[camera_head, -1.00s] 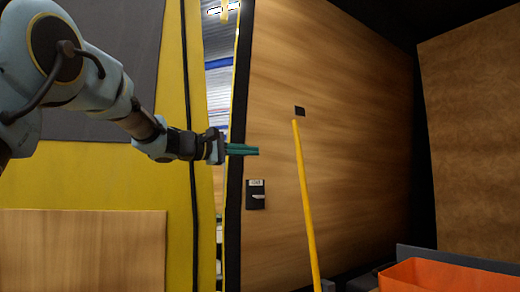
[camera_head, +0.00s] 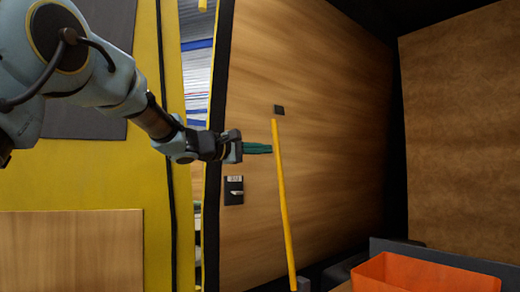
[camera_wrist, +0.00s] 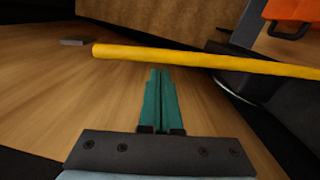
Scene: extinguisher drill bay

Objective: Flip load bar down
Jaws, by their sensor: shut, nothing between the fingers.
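The load bar (camera_head: 283,200) is a long yellow bar. It stands nearly upright in front of the wood-panelled wall, leaning slightly, with its top near a small dark bracket (camera_head: 279,110). In the wrist view the bar (camera_wrist: 200,57) runs across the picture just beyond the fingertips. My gripper (camera_head: 258,149) has teal fingers, is shut and empty, and points right at the upper part of the bar. Its tips (camera_wrist: 160,73) look close to the bar; I cannot tell if they touch. The bar's lower end (camera_head: 293,284) is by a dark fitting.
A black latch plate (camera_head: 234,190) is on the wooden wall below my gripper. An orange bin (camera_head: 425,275) stands at the lower right, beside a grey edge. A yellow frame (camera_head: 95,175) is at left. The space right of the bar's upper part is clear.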

